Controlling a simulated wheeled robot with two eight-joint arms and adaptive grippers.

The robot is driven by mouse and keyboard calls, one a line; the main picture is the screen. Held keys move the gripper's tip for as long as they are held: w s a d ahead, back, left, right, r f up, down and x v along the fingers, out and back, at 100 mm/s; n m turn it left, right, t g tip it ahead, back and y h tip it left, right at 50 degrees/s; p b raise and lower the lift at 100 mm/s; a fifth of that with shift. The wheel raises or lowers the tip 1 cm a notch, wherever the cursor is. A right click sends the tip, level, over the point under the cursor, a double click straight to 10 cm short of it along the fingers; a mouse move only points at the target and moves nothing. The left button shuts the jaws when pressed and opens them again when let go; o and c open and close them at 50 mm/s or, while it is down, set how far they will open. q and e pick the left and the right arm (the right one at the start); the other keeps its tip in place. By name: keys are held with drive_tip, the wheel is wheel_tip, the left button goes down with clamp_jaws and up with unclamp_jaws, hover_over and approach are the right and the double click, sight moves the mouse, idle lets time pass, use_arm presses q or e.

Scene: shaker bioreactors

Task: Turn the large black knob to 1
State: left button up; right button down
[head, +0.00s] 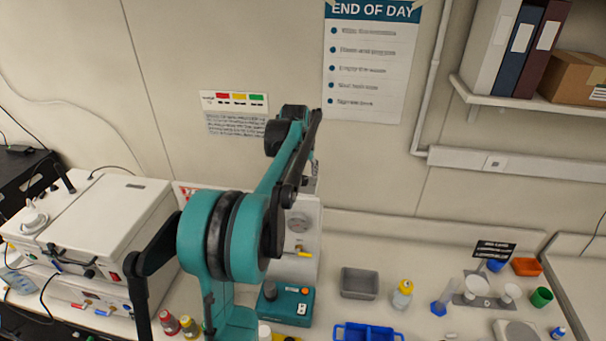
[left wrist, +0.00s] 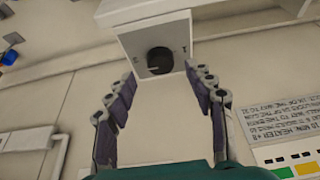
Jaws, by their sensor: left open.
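The large black knob (left wrist: 160,60) sits on the front of a white box (left wrist: 155,28) in the left wrist view, which shows the scene upside down. A thin light line on the knob points toward the picture's left. Small dark marks flank the knob, too small to read surely. My left gripper (left wrist: 161,79) is open, its two fingers either side of the knob in the picture, apart from it and holding nothing. In the head view my left arm covers part of what seems the same white box (head: 312,215); the knob is hidden there. My right gripper is not in view.
A large white machine (head: 118,215) stands at left. A teal box (head: 285,304), grey tray (head: 359,283), yellow-capped bottle (head: 402,295) and blue rack (head: 367,333) stand on the bench. A colour-marked card (head: 238,101) and a poster (head: 370,70) are on the wall.

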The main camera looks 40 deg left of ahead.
sight(302, 178)
use_arm(q)
drive_tip(key=x, duration=0.3)
drive_tip(key=shift+w+a+f, duration=0.15)
drive_tip(key=shift+w+f, duration=0.05)
drive_tip(key=shift+f, duration=0.05)
drive_tip(key=shift+s, duration=0.1)
drive_tip(key=shift+c, duration=0.7)
drive_tip(key=c, duration=1)
